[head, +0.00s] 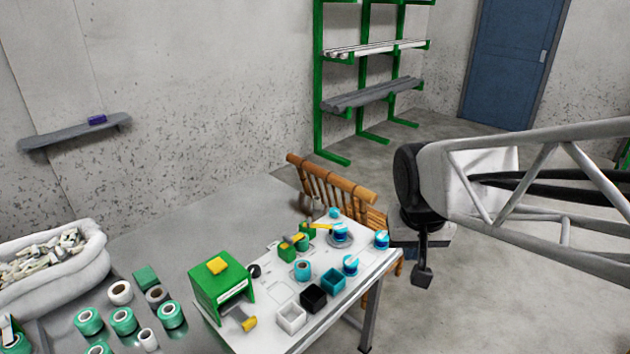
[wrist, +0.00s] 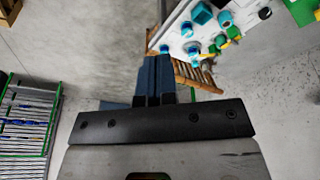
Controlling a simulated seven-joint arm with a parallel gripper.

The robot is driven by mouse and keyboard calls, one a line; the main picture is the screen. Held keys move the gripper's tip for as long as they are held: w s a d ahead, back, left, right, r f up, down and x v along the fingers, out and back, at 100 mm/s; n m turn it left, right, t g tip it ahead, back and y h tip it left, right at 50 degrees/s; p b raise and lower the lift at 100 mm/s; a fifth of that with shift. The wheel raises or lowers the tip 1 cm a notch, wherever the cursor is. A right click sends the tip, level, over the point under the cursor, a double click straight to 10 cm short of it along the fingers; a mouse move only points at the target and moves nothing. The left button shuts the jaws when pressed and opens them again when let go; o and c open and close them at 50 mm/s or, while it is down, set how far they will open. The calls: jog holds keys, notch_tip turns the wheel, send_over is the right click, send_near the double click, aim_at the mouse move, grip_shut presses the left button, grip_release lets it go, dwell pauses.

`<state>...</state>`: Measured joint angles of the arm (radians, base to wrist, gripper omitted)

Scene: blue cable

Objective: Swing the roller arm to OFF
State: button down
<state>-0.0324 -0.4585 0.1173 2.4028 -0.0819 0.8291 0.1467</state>
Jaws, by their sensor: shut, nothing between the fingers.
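A white board (head: 345,290) on the table's right side bears small green blocks with yellow parts. A yellow arm (head: 320,226) sticks out from one small green block (head: 307,231). A second small green block (head: 287,249) with a yellow lever sits just in front. I cannot tell which is the roller arm, and no OFF mark is readable. In the wrist view, green and yellow parts (wrist: 233,32) show at the upper right. My gripper (head: 422,277) hangs shut and empty over the floor, right of the board and apart from it. Its fingers (wrist: 153,80) also show in the wrist view.
A large green box (head: 220,288) with a yellow top, a black cup (head: 313,298), a white cup (head: 291,318) and several blue-and-white pieces stand on the board. A wooden slatted chair (head: 335,193) stands behind it. Open floor lies around my gripper.

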jog(key=w+a+f, duration=0.2)
jog(key=w+f, duration=0.1)
jog(key=w, duration=0.5)
jog(key=w+a+f, duration=0.2)
jog(key=w+f, duration=0.1)
jog(key=w, duration=0.5)
jog(key=w+a+f, duration=0.2)
jog(key=w+f, duration=0.1)
jog(key=w, duration=0.5)
jog(key=w+a+f, duration=0.4)
jog(key=w+f, duration=0.4)
jog(key=w+a+f+m+t, duration=0.1)
jog(key=w+a+f, duration=0.3)
jog(key=w+f, duration=0.4)
jog(key=shift+w+f, duration=0.3)
jog(key=shift+a+f, duration=0.1)
jog(key=shift+f, duration=0.1)
jog(key=x, duration=0.5)
jog(key=w+x, duration=0.1)
jog(key=x, duration=0.4)
jog(key=shift+w+r, duration=0.15)
jog(key=shift+r, duration=0.1)
jog(key=shift+w+d, duration=0.15)
jog(key=shift+w, duration=0.55)
jog(key=shift+w+d, duration=0.2)
jog(key=shift+w, duration=0.55)
